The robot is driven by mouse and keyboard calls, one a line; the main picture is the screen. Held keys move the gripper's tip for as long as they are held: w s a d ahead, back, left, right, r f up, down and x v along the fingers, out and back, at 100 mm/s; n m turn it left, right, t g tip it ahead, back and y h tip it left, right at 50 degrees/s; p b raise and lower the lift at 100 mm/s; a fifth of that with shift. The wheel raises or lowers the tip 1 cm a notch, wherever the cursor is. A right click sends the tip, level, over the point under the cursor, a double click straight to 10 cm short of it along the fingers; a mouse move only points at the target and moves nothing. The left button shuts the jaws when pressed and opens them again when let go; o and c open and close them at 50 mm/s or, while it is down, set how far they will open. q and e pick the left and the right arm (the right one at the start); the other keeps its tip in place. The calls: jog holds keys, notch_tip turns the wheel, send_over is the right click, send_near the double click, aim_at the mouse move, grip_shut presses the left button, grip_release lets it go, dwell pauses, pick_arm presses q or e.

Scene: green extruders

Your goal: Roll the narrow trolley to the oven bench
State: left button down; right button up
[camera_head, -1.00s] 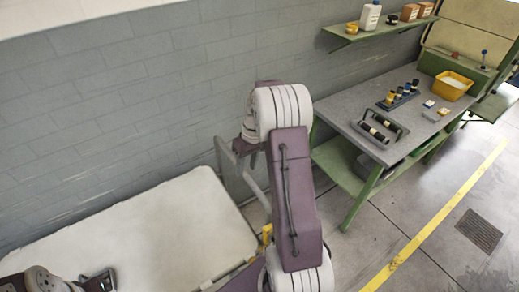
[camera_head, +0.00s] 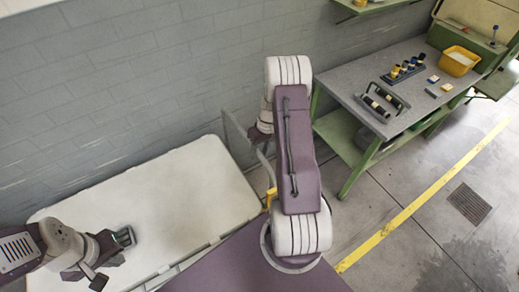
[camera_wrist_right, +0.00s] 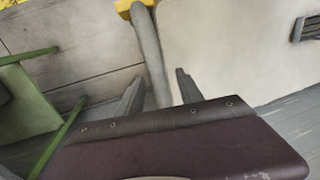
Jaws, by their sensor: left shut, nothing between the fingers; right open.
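A trolley with a pale, flat top (camera_head: 160,190) stands along the wall in the head view. My left gripper (camera_head: 128,238) is shut and empty over the front left part of the top. My right gripper is mostly hidden behind its own arm in the head view. In the right wrist view, my right gripper (camera_wrist_right: 158,92) is open, with a grey handle tube (camera_wrist_right: 149,50) showing between its fingers; I cannot tell if they touch.
A grey-topped bench with green legs (camera_head: 352,88) stands right of the trolley along the wall. It bears a row of rollers, a handled tray and a yellow tub (camera_head: 458,61). A yellow floor line (camera_head: 405,213) and a drain grate (camera_head: 469,203) lie on open floor at right.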

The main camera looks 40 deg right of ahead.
jog(key=shift+w+f, duration=0.1)
jog(key=shift+f, duration=0.1)
jog(key=shift+d, duration=0.15)
jog(key=shift+c, duration=1.3)
grip_shut()
